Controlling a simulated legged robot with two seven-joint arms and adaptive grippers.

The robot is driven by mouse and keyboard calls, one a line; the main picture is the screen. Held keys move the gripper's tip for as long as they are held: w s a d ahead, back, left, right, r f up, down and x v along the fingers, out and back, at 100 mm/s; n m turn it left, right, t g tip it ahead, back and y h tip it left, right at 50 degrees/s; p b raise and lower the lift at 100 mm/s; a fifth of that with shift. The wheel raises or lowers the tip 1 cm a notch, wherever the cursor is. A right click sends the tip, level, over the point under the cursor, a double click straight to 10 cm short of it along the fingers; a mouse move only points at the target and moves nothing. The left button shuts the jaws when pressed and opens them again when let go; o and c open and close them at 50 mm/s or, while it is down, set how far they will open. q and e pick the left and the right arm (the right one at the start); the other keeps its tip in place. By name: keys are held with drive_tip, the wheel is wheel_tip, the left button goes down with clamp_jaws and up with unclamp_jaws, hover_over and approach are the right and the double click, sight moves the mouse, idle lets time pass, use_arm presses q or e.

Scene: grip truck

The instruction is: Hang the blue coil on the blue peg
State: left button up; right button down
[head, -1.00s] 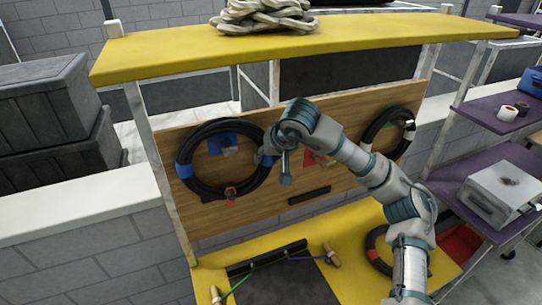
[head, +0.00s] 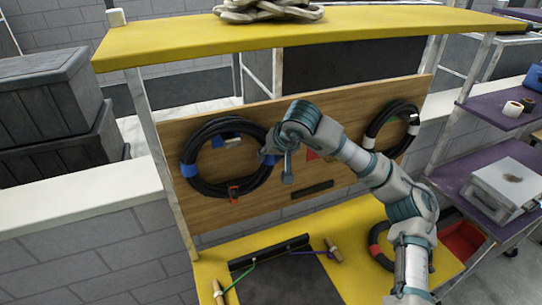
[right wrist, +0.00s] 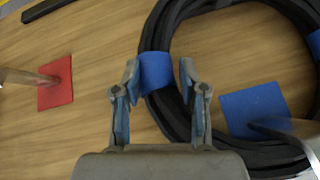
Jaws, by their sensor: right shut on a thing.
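The blue coil (head: 188,168) is a black cable ring with blue bands, held upright in front of the wooden board. My right gripper (head: 268,157) is shut on its right side in the head view. In the right wrist view the fingers (right wrist: 160,80) straddle a blue band (right wrist: 156,71) on the coil. The blue peg (head: 234,140) is a metal rod on a blue square plate, inside the ring just below its top. The plate (right wrist: 252,106) and the rod (right wrist: 288,129) also show in the right wrist view; the rod overlaps the cable there. My left gripper is out of view.
A coil with white bands (head: 368,143) hangs on the board (head: 290,200) at right. A red plate (right wrist: 56,90) with its peg is beside my gripper. A coil with red bands (head: 375,252) lies on the yellow shelf below. A yellow top shelf (head: 300,38) overhangs.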

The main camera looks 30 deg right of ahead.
drive_tip(key=shift+r, duration=0.1)
drive_tip(key=c, duration=0.6)
unclamp_jaws()
drive_tip(key=shift+o, duration=0.2)
drive_tip(key=shift+f, duration=0.2)
drive_tip(key=v, duration=1.2)
